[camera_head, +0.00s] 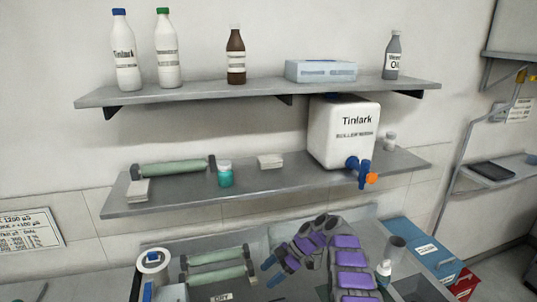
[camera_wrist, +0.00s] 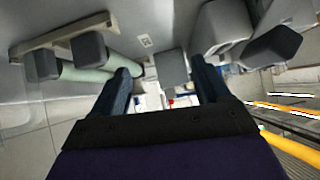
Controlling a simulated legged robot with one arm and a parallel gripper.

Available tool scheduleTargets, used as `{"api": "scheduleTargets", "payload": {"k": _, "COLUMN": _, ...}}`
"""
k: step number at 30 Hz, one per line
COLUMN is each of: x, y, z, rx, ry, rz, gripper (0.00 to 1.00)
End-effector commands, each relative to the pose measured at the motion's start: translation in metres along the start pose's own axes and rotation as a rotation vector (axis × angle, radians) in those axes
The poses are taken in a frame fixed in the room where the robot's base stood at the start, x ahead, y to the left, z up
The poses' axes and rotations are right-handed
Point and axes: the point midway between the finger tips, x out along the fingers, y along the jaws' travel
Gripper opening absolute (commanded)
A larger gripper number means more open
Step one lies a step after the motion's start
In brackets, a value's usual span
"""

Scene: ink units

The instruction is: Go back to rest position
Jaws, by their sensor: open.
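My arm, with purple panels, shows at the bottom middle of the head view, bent over the lower counter. My gripper (camera_head: 271,271) hangs at its left end with blue fingers. In the wrist view my gripper (camera_wrist: 160,90) has its two dark blue fingers wide apart, with nothing held between them. Behind the fingers, parts of the shelf scene show at a steep angle. Green rollers (camera_head: 218,265) lie on the counter just left of my gripper, apart from it.
A white jug (camera_head: 343,135) with a blue tap stands on the middle shelf (camera_head: 190,195) above my arm. A teal-filled jar (camera_head: 225,176) and a green roller (camera_head: 172,169) share that shelf. Bottles stand on the top shelf (camera_head: 190,92). A blue box (camera_head: 424,250) sits right of my arm.

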Motion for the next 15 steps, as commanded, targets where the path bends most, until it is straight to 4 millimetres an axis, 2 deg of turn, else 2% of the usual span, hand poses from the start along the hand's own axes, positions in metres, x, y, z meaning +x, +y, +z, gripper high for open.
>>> {"api": "scheduleTargets", "payload": {"k": 10, "x": -0.026, "y": -0.011, "z": -0.030, "rx": 0.165, "ry": -0.064, "rz": 0.009, "gripper": 0.76}}
{"api": "scheduleTargets", "payload": {"k": 15, "x": -0.047, "y": -0.028, "z": -0.056, "rx": 0.313, "ry": -0.119, "rz": 0.023, "gripper": 0.76}}
